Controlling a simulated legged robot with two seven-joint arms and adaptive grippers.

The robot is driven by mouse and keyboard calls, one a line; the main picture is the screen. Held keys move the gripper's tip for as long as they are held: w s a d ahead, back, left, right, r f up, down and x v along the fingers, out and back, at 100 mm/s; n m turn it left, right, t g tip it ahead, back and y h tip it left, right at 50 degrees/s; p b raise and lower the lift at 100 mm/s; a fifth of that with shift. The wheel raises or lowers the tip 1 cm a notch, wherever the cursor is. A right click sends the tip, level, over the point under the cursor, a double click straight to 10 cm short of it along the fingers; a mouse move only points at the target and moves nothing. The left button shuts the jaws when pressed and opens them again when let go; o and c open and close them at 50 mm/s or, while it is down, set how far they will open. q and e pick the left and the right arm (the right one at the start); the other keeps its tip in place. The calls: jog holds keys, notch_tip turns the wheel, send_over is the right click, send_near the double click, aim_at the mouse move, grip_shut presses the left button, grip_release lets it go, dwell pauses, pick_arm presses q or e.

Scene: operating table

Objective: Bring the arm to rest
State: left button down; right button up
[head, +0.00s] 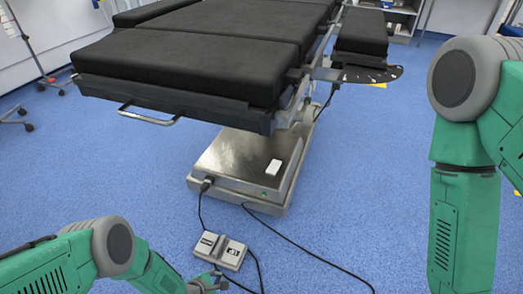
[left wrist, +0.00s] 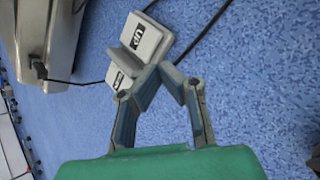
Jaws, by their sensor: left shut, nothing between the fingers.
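My left arm comes in from the lower left of the head view. Its gripper (head: 210,283) shows at the bottom edge, low and just in front of the grey foot pedal (head: 220,250). In the left wrist view my left gripper (left wrist: 165,76) has its fingertips together with nothing held. The foot pedal (left wrist: 147,38) lies on the floor beyond the fingers, partly hidden by the left one; I cannot tell whether they touch it. My right arm (head: 462,220) hangs down at the right of the head view, its gripper out of frame.
The black-padded operating table (head: 180,65) stands ahead on a metal base (head: 240,160) with a small white object (head: 274,166) on it. A wheeled stand (head: 40,60) is far left.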

pick_arm(q)
jog(key=s+a+r+m+g+y, duration=0.15)
jog(key=s+a+r+m, duration=0.25)
jog(key=s+r+m, duration=0.4)
jog(key=s+a+r+m+g+y, duration=0.1)
jog(key=s+a+r+m+g, duration=0.3)
jog(key=s+r+m, duration=0.5)
jog(key=s+a+r+m+g+y, duration=0.1)
jog(key=s+a+r+m+y, duration=0.1)
jog(key=s+a+r+m, duration=0.6)
jog(key=d+r+n+p, duration=0.2)
jog(key=d+r+p, duration=0.1)
jog(key=r+p, duration=1.2)
notch_tip(320, 180, up, 2)
jog(key=shift+w+r+n+p, duration=0.1)
jog(key=shift+w+n+p, duration=0.2)
jog(key=shift+w, duration=0.15)
jog(key=shift+h, duration=0.25)
